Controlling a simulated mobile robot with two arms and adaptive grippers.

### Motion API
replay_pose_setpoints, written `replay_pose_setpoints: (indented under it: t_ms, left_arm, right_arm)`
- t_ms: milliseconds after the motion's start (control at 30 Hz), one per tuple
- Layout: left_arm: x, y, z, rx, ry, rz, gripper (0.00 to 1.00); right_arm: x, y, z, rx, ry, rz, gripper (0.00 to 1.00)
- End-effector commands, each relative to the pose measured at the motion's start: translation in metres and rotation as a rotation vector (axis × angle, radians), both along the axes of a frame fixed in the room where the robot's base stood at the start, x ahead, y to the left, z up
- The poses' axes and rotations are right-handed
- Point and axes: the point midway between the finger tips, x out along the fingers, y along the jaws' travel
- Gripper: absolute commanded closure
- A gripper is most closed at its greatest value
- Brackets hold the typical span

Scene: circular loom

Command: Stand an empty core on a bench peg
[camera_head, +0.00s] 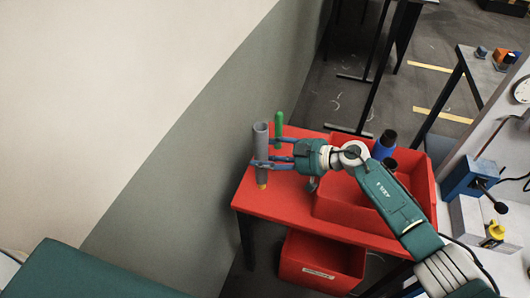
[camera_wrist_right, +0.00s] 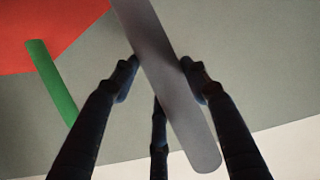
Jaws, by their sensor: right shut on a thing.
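A grey, hollow tube-shaped core (camera_head: 261,145) stands roughly upright in the head view, its open top showing. My right gripper (camera_head: 264,164) is shut on the core around its middle. In the right wrist view the core (camera_wrist_right: 165,75) runs between the dark fingers of my right gripper (camera_wrist_right: 160,68). A green peg (camera_head: 279,128) stands on the red bench (camera_head: 285,200) just right of the core; it also shows in the wrist view (camera_wrist_right: 50,82). A small orange-yellow piece (camera_head: 262,186) shows at the core's lower end; whether the core is around it I cannot tell. My left gripper is out of view.
A red tray (camera_head: 340,212) is on the bench to the right, with a blue and black item (camera_head: 384,146) at its far side. A red bin (camera_head: 320,262) sits below the bench. The grey-green wall (camera_head: 190,160) is close to the bench's left edge.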

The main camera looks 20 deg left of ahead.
Motion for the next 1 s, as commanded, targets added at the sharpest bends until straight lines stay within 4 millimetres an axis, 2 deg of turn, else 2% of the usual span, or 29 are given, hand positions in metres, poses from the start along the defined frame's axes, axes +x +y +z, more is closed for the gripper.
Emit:
replay_pose_setpoints:
  t_ms: [300,1000]
  left_arm:
    - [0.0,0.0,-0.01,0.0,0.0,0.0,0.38]
    - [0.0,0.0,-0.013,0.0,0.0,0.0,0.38]
  right_arm:
    - [0.0,0.0,-0.017,0.0,0.0,0.0,0.86]
    - [0.0,0.0,-0.023,0.0,0.0,0.0,0.86]
